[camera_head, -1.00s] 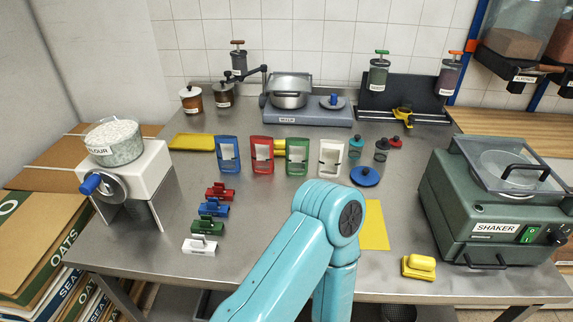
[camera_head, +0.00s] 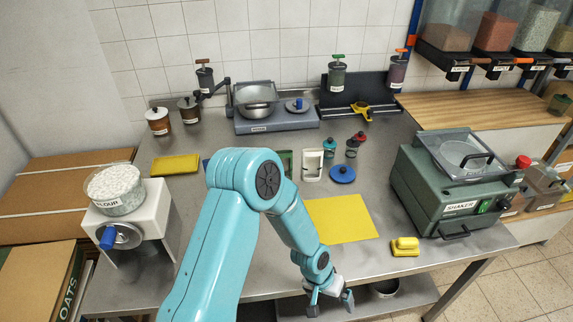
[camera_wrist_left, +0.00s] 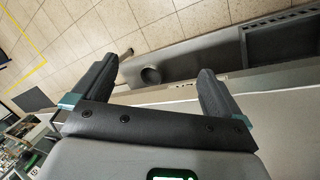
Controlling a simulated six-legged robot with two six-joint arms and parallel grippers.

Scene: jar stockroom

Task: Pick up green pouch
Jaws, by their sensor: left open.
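The green pouch (camera_head: 290,163) stands on the steel table, mostly hidden behind my left arm; only a narrow green strip shows. The white pouch (camera_head: 312,165) stands just right of it. My left gripper (camera_head: 331,298) is open and empty, low at the table's near edge, well apart from the green pouch. In the left wrist view its two dark fingers (camera_wrist_left: 157,68) are spread with nothing between them. That view looks at the floor and table edge; no pouch shows there. My right gripper is not in view.
A yellow mat (camera_head: 340,219) lies on the table between gripper and pouches. The shaker (camera_head: 455,185) stands at the right, with a yellow block (camera_head: 405,246) before it. A blue lid (camera_head: 342,174) lies right of the white pouch. The flour hopper (camera_head: 115,188) stands at the left.

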